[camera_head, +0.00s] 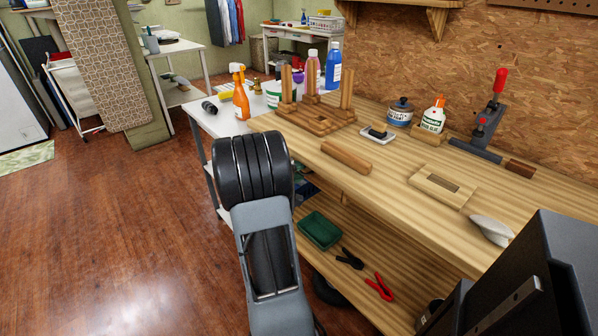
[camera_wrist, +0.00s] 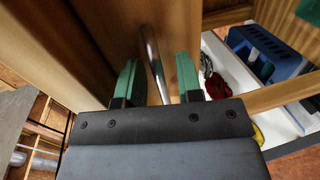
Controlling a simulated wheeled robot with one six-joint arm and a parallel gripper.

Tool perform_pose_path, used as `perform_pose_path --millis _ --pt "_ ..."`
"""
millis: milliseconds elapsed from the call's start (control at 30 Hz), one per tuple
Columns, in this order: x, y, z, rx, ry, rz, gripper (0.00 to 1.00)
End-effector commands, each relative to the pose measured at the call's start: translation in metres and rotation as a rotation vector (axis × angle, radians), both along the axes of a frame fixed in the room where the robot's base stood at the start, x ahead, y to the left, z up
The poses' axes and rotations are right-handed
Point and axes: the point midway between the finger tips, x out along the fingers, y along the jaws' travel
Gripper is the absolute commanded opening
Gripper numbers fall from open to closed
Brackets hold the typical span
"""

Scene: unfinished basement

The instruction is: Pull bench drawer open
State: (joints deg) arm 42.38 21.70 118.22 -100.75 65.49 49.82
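In the wrist view, my gripper (camera_wrist: 156,80) has two green fingers spread apart. A curved metal bar handle (camera_wrist: 151,45) runs between the fingers, with visible gaps on both sides. The handle stands against a wooden front (camera_wrist: 85,30), which looks like the bench drawer. I cannot tell from this view whether the drawer is fully closed. In the head view, the wooden workbench (camera_head: 395,165) runs along the wall. My arm reaches down at its left end. The gripper, handle and drawer front are hidden there.
The lower shelf holds a green tray (camera_head: 320,230), black pliers (camera_head: 350,259) and red pliers (camera_head: 379,287). The bench top holds a wooden rack (camera_head: 318,118), bottles and a clamp (camera_head: 484,125). Open wooden floor (camera_head: 120,240) lies to the left. A blue crate (camera_wrist: 262,48) shows in the wrist view.

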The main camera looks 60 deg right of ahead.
Motion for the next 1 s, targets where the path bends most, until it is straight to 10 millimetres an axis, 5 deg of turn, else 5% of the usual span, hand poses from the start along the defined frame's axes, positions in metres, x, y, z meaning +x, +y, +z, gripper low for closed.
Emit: perform_pose_path --millis 367,700,1000 --pt "-0.0009 -0.0029 -0.0004 0.0 -0.001 0.0 0.32" --pt "-0.0008 -0.0026 -0.0005 0.0 -0.001 0.0 0.0" --pt "-0.0008 -0.0026 -0.0005 0.001 -0.001 0.0 0.0"
